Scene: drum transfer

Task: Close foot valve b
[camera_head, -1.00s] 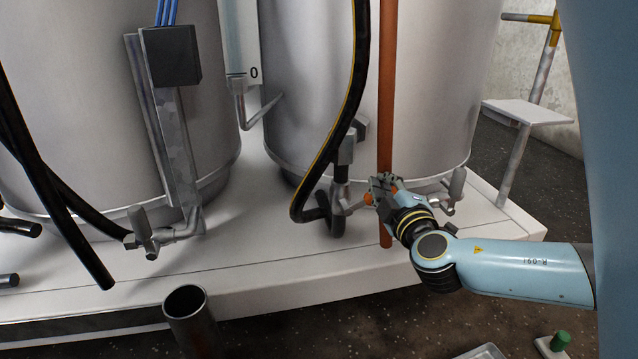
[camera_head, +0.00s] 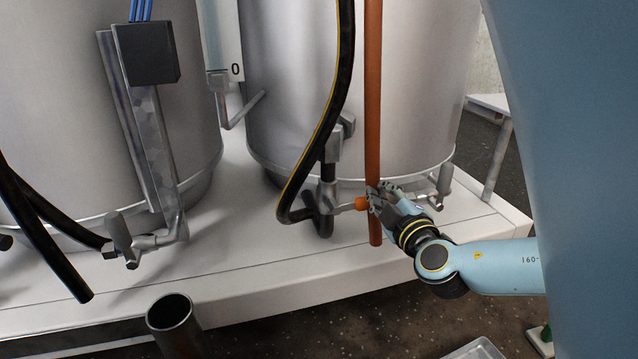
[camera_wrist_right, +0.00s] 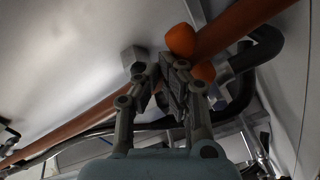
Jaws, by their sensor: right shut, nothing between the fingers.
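Low on the right tank, a grey valve fitting (camera_head: 327,195) has an orange end (camera_head: 361,203) pointing right. A grey lever valve (camera_head: 443,182) sits further right on the same tank's foot, and another (camera_head: 122,238) at the left tank. No label shows which is valve b. My right gripper (camera_head: 380,197) is beside the orange end, overlapping the upright orange rod (camera_head: 372,100). In the right wrist view its fingers (camera_wrist_right: 165,78) are shut and empty, close to an orange knob (camera_wrist_right: 181,40); contact is unclear. My left gripper is not in view.
A black hose (camera_head: 338,90) loops down beside the valve fitting. The white plinth (camera_head: 250,255) carries both tanks. A dark open tube (camera_head: 170,315) stands in front of it. A metal tray (camera_head: 475,350) lies at the bottom right.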

